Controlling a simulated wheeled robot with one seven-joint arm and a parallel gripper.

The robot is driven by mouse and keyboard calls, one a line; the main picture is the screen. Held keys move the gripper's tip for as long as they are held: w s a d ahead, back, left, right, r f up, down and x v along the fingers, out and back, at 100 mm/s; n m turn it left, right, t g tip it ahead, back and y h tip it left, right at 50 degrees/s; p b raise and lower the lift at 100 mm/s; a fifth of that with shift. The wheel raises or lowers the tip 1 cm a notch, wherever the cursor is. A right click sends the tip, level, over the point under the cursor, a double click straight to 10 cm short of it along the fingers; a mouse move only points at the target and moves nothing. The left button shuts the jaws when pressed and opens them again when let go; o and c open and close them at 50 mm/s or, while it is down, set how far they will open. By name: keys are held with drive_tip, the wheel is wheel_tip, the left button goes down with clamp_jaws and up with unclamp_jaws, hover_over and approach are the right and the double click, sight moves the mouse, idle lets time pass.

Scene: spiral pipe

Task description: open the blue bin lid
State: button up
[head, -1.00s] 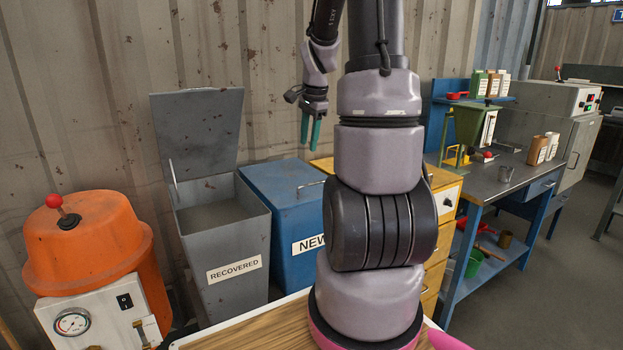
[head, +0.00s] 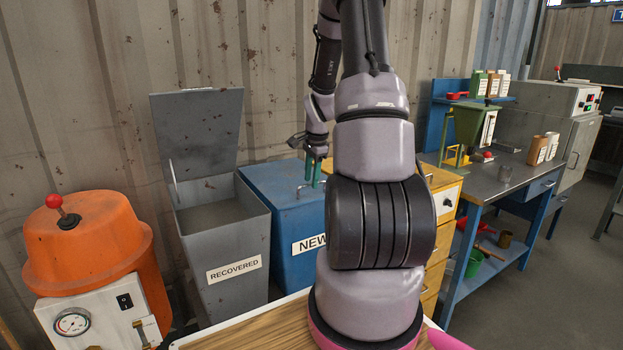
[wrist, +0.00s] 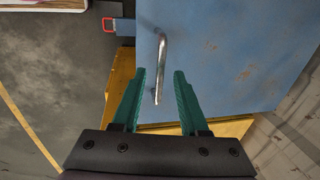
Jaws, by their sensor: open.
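The blue bin (head: 290,240) stands against the wall, marked "NEW", with its flat blue lid (head: 265,190) shut. A metal bar handle (head: 303,188) is on the lid near its right side. My gripper (head: 313,172) is at the handle, pointing down, with green fingers. In the wrist view my gripper (wrist: 160,75) is open, and the handle (wrist: 160,65) runs between the two fingertips over the lid (wrist: 230,55). I cannot tell whether a finger touches the handle. My arm hides part of the bin's right side.
A grey "RECOVERED" bin (head: 238,250) with its lid raised stands left of the blue bin. A yellow drawer cabinet (head: 445,205) stands to the right. An orange machine (head: 88,240) is at the far left, and a workbench (head: 495,172) is at the right.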

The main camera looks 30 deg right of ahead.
drive_tip(key=shift+f, duration=0.2)
clamp_jaws()
drive_tip(key=shift+r, duration=0.1)
idle(1.3)
